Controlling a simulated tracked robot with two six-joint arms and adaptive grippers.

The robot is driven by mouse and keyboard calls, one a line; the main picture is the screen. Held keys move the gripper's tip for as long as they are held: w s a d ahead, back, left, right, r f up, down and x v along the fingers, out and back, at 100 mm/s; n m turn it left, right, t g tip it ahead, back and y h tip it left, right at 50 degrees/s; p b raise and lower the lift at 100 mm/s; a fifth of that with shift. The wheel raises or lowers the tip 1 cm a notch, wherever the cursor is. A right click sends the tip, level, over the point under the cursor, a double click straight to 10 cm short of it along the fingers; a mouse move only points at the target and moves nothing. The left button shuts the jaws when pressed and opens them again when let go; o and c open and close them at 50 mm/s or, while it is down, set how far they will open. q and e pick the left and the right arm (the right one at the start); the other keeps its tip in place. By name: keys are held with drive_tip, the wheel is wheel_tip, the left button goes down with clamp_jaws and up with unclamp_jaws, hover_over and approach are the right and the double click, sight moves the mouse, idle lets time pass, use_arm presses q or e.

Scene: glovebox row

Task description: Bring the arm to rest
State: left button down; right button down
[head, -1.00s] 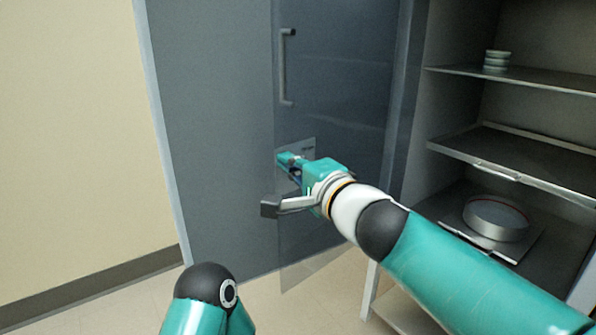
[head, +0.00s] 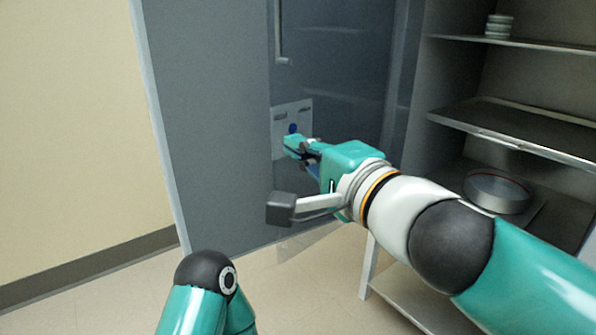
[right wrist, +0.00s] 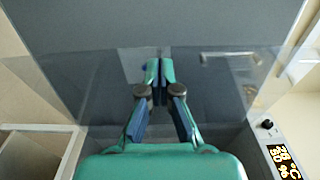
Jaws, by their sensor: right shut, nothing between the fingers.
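My right arm reaches in from the lower right of the head view. Its gripper (head: 292,146) is shut and empty, in front of the clear door panel (head: 340,70) and over a pale label plate (head: 287,115) in the picture. In the right wrist view the two fingertips (right wrist: 160,70) meet, with nothing between them. Whether they touch the panel is hard to tell. Of my left arm only a dark joint and teal link show at the bottom of the head view; its gripper is out of view.
A vertical handle (head: 280,35) is on the panel. Right of it, an open shelf unit (head: 510,125) holds stacked dishes (head: 499,26) and a round pan (head: 497,190). The right wrist view shows a lit display (right wrist: 284,162). Floor (head: 130,295) at lower left looks clear.

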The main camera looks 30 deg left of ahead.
drive_tip(key=w+d+f+m+t+h+p, duration=0.1)
drive_tip(key=w+d+f+m+h, duration=0.15)
drive_tip(key=w+d+f, duration=0.45)
drive_tip(key=w+d+f+m+h+p, duration=0.1)
drive_tip(key=w+d+f+h, duration=0.3)
drive_tip(key=f, duration=0.5)
drive_tip(key=w+d+f+g+h+p, duration=0.15)
drive_tip(key=d+f, duration=0.35)
drive_tip(key=f, duration=0.6)
drive_tip(key=d+f+g+h, duration=0.1)
drive_tip(key=d+f+g, duration=0.1)
drive_tip(key=d+f, duration=0.65)
drive_tip(key=s+d+f+n+g+h+p, duration=0.15)
drive_tip(key=s+d+f, duration=0.25)
drive_tip(key=s+f, duration=0.5)
drive_tip(key=s+d+f+n+g+h+p, duration=0.1)
drive_tip(key=s+d+f+g+h, duration=0.25)
drive_tip(key=f, duration=0.85)
drive_tip(key=s+d+f+n+g+y, duration=0.1)
drive_tip(key=s+f+n, duration=0.1)
drive_tip(key=s, duration=0.5)
drive_tip(key=s+d+f+n+g+y, duration=0.1)
drive_tip(key=s+f+n, duration=0.15)
drive_tip(key=s, duration=0.55)
wheel_tip(320, 180, up, 38)
drive_tip(key=a+t+p, duration=0.1)
drive_tip(key=p, duration=3.7)
drive_tip(key=shift+a+r, duration=0.2)
drive_tip(key=shift+a, duration=0.15)
